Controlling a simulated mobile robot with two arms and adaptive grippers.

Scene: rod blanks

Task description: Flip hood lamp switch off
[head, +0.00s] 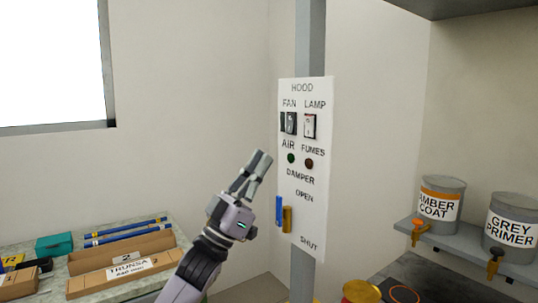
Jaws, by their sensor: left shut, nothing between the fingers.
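The white hood panel (308,190) is mounted on a grey post. Its lamp switch (310,125) is a white rocker with a dark edge, under the label LAMP at the upper right of the panel. The fan switch (289,123) sits to its left and looks darker. I cannot tell for sure which way the lamp rocker is tipped. My left gripper (262,160) is shut and empty, pointing up, left of the panel and below the switches. It appears apart from the panel. My right gripper is not in view.
Below the switches are a green light (291,158), a dark fumes light (309,164) and a damper lever (287,219). Paint cans, amber coat (440,205) and grey primer (510,232), stand on a shelf at right. A bench with a cardboard box (122,276) is at left.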

